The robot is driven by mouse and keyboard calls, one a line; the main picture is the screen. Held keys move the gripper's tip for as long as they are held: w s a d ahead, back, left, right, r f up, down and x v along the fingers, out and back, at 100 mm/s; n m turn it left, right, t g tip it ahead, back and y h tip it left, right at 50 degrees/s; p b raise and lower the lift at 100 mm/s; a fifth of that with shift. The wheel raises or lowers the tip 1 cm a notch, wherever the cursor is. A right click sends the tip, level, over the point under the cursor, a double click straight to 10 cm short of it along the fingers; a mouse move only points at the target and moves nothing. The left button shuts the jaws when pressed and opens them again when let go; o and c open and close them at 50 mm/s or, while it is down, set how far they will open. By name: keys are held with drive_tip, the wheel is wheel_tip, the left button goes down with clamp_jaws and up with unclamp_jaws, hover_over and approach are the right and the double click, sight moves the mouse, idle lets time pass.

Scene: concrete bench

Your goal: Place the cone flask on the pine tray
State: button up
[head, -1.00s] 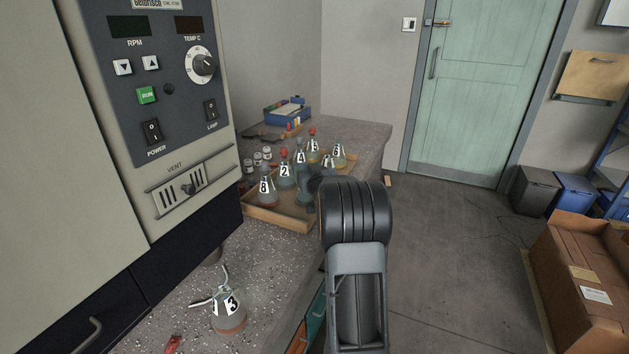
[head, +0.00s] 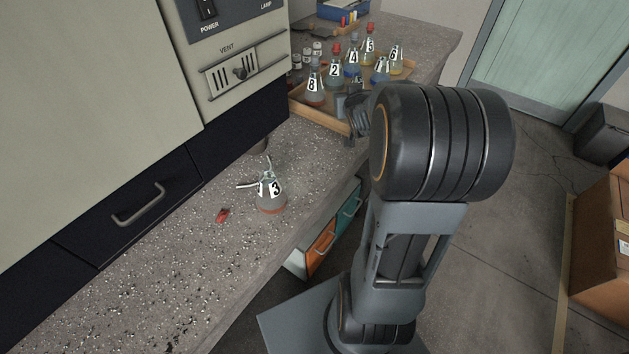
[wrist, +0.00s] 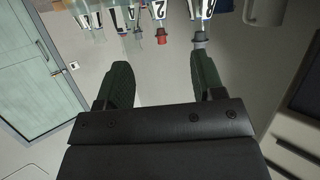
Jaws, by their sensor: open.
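A cone flask (head: 270,196) labelled 3, with orange liquid at its bottom and a metal clamp at its neck, stands upright on the speckled bench. The pine tray (head: 322,117) is further back on the bench and holds several numbered flasks. My gripper (head: 350,112) is at the tray's near right edge, partly hidden behind my arm. In the wrist view my gripper (wrist: 164,75) is open with nothing between its fingers. Flasks numbered 4, 2 and 8 show upside down beyond the fingertips.
A small red object (head: 222,215) lies left of flask 3. A large cabinet (head: 110,110) with a vent borders the bench on the left. Small white-capped jars (head: 307,52) stand behind the tray, near a blue box (head: 343,10). The near bench is mostly clear.

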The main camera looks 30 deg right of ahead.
drive_tip(key=s+a+f+n+g+y, duration=0.1)
drive_tip(key=s+a+g, duration=0.2)
drive_tip(key=s+a, duration=0.4)
drive_tip(key=s+a+f+n+g+y, duration=0.1)
drive_tip(key=s+a+f+g+y, duration=0.1)
drive_tip(key=s+a+g, duration=0.2)
drive_tip(key=s+a+f+n+g+y, duration=0.1)
drive_tip(key=s+a+g, duration=0.2)
drive_tip(key=s+a, duration=0.6)
drive_tip(key=shift+s+a+f+y, duration=0.3)
drive_tip(key=shift+a+f+y, duration=0.1)
drive_tip(key=shift+a, duration=0.2)
drive_tip(key=shift+s+a+f+g, duration=0.1)
drive_tip(key=shift+s+a+g, duration=0.05)
drive_tip(key=shift+s+g, duration=0.2)
